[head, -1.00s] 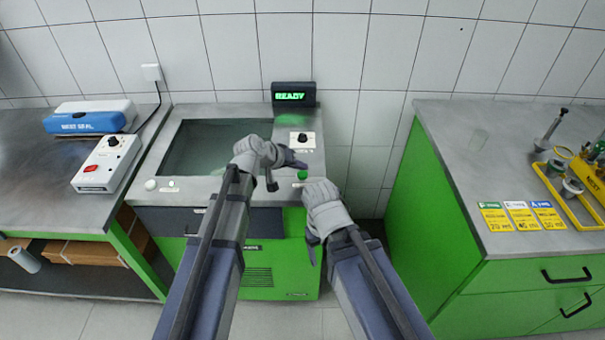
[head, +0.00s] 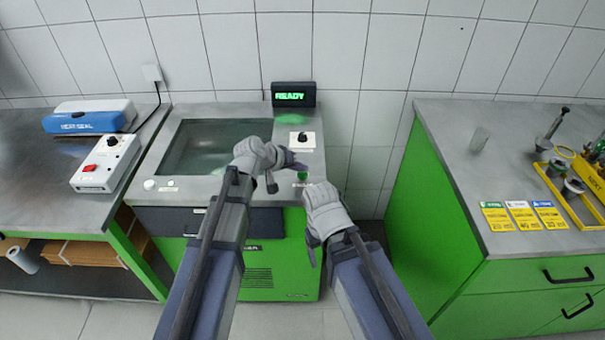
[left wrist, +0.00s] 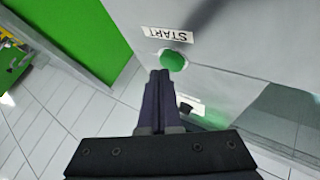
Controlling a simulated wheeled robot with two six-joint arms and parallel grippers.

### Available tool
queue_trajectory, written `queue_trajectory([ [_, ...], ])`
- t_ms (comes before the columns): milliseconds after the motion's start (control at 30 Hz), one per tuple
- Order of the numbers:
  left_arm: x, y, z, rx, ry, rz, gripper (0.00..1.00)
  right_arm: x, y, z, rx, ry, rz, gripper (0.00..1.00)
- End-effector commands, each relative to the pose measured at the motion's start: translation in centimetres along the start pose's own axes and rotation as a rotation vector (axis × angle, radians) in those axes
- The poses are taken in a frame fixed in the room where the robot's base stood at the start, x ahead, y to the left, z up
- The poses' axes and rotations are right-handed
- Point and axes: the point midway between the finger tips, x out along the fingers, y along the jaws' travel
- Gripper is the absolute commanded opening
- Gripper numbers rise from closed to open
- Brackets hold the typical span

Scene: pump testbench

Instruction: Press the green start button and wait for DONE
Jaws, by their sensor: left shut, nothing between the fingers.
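The green start button (head: 302,176) sits at the front right of the test bench top (head: 225,108). It also shows in the left wrist view as a green disc (left wrist: 174,61) beside a START label (left wrist: 168,34). My left gripper (head: 300,166) is shut and empty, its tips close to the button; I cannot tell whether they touch it. My right gripper (head: 313,250) hangs in front of the bench, lower than the button; its fingers are mostly hidden. The display (head: 293,95) at the back of the bench reads READY in green.
A black knob (head: 302,138) on a white plate stands behind the button. A sunken basin (head: 212,148) lies left of it. A blue and white heat sealer (head: 90,117) is on the left table. The right counter (head: 455,150) holds coloured cards (head: 523,215) and a yellow rack (head: 577,195).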

Motion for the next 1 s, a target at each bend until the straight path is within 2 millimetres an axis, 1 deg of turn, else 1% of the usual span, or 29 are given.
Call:
queue_trajectory([
  [1000,0.7,-0.5,0.5,0.0,0.0,0.0,0.0,1.0,-0.1,-0.1,0.0,0.0,0.0,0.73],
])
